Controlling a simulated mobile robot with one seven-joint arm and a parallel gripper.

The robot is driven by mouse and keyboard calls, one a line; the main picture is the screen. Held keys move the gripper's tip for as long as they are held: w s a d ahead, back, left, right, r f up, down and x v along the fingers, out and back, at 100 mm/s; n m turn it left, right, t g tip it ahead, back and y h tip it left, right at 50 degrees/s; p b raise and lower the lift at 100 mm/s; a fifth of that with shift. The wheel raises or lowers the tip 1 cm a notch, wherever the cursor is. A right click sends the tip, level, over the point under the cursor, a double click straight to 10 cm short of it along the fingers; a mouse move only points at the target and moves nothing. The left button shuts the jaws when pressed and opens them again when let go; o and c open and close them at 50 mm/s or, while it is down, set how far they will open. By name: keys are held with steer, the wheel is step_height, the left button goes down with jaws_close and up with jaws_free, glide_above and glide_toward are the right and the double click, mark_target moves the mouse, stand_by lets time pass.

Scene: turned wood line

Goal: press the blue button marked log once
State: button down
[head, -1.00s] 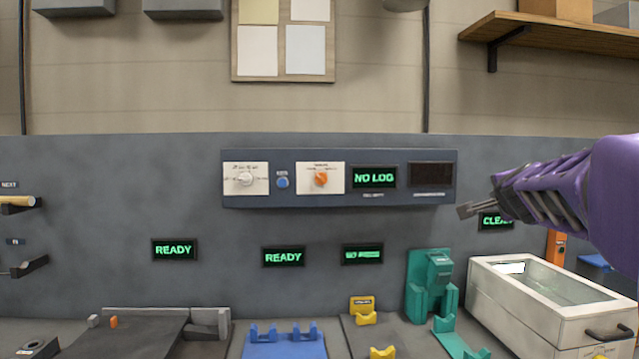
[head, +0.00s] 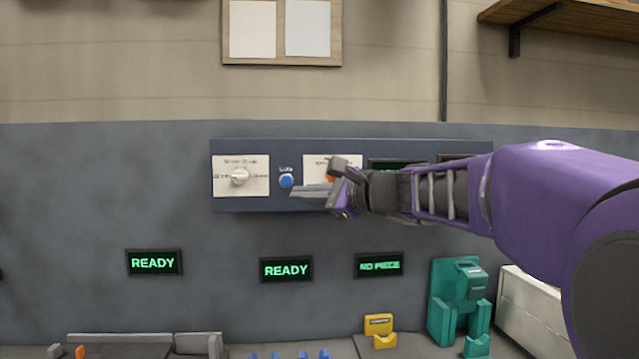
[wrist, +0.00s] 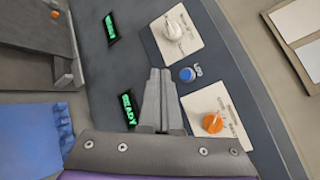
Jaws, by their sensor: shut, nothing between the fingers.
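The blue button (head: 287,181) sits on the dark blue wall panel, under a small label, between a white plate with a pale knob (head: 240,176) and a white plate with an orange knob. My gripper (head: 294,191) is shut and empty, its tips just below and right of the button in the head view. In the wrist view the shut fingers (wrist: 160,74) point up the picture, and the blue button (wrist: 187,75) shows uncovered just right of their tips. I cannot tell how far the tips are from the panel.
The orange knob (wrist: 212,123) is close beside the button; my arm partly hides it in the head view. Two READY displays (head: 153,262) and a NO PIECE display (head: 379,265) are below the panel. A teal fixture (head: 459,300) and a yellow holder (head: 379,328) stand lower right.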

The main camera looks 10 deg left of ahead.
mark_target(286, 181)
steer(key=shift+s+a+r+g+y, duration=0.1)
steer(key=shift+a+r+g+y, duration=0.1)
steer(key=shift+a, duration=0.25)
steer(key=shift+s+a+r+g+y, duration=0.1)
steer(key=shift+a+r+g+y, duration=0.1)
steer(key=shift+a, duration=0.2)
steer(key=shift+w+a+p, duration=0.35)
steer(key=shift+w+p, duration=0.5)
steer(key=shift+w, duration=0.55)
steer(key=shift+w+a+p, duration=0.35)
steer(key=shift+w+p, duration=0.45)
steer(key=shift+w, duration=0.65)
steer(key=shift+w+a+p, duration=0.35)
steer(key=shift+w+p, duration=0.5)
steer(key=shift+w, duration=0.55)
steer(key=shift+w+a+f, duration=0.1)
steer(key=shift+w, duration=0.3)
